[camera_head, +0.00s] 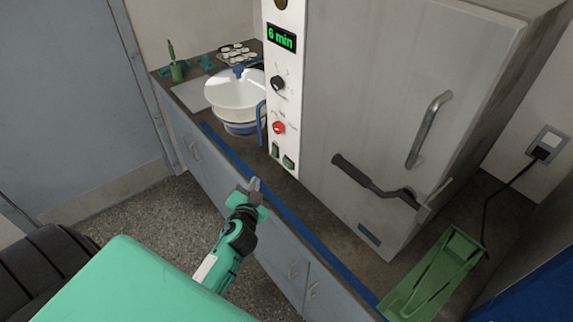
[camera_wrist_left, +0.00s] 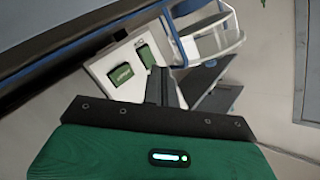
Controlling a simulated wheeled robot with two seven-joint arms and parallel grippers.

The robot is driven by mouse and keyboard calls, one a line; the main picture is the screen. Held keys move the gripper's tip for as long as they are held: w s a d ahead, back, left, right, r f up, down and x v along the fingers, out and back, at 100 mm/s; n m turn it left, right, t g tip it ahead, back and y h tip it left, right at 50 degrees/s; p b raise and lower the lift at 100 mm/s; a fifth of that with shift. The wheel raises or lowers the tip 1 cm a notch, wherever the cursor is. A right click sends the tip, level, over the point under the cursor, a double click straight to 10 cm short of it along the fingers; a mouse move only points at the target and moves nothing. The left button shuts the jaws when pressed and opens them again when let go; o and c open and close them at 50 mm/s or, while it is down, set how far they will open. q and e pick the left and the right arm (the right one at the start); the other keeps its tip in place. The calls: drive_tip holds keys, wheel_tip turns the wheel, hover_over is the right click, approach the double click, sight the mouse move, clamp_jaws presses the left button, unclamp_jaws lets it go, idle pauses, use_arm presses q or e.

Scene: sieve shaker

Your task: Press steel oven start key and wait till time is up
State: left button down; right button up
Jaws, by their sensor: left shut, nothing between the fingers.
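The steel oven (camera_head: 385,110) stands on the counter with its door shut. Its white control panel (camera_head: 285,100) has a display (camera_head: 281,38) reading "6 min" in green, a black knob (camera_head: 278,83) and a red knob (camera_head: 278,128). Two green keys sit at the panel's bottom, one at the left (camera_head: 275,150) and one at the right (camera_head: 288,162). Both keys also show in the left wrist view, one with lettering too small to read (camera_wrist_left: 121,74) and one beside it (camera_wrist_left: 147,55). My left gripper (camera_head: 254,184) is shut and empty, in front of the counter edge, below and apart from the keys.
A white bowl (camera_head: 235,90) stands on a blue-based device left of the panel. A green tray-like holder (camera_head: 435,275) lies at the right of the counter. A dark door handle (camera_head: 375,182) sticks out from the oven. A cable runs to a wall socket (camera_head: 546,145).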

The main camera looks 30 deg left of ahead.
sight(287, 164)
use_arm(q)
drive_tip(key=w+d, duration=0.1)
drive_tip(key=w, duration=0.3)
drive_tip(key=w+d, duration=0.1)
drive_tip(key=w, duration=0.1)
drive_tip(key=shift+w+d+f+b, duration=0.1)
drive_tip(key=shift+w+d+b, duration=0.2)
drive_tip(key=shift+d+b, duration=0.05)
drive_tip(key=shift+w+d, duration=0.3)
drive_tip(key=shift+w, duration=0.4)
idle(0.7)
drive_tip(key=shift+w, duration=0.1)
idle(0.5)
drive_tip(key=shift+w+d, duration=0.2)
drive_tip(key=shift+w, duration=0.1)
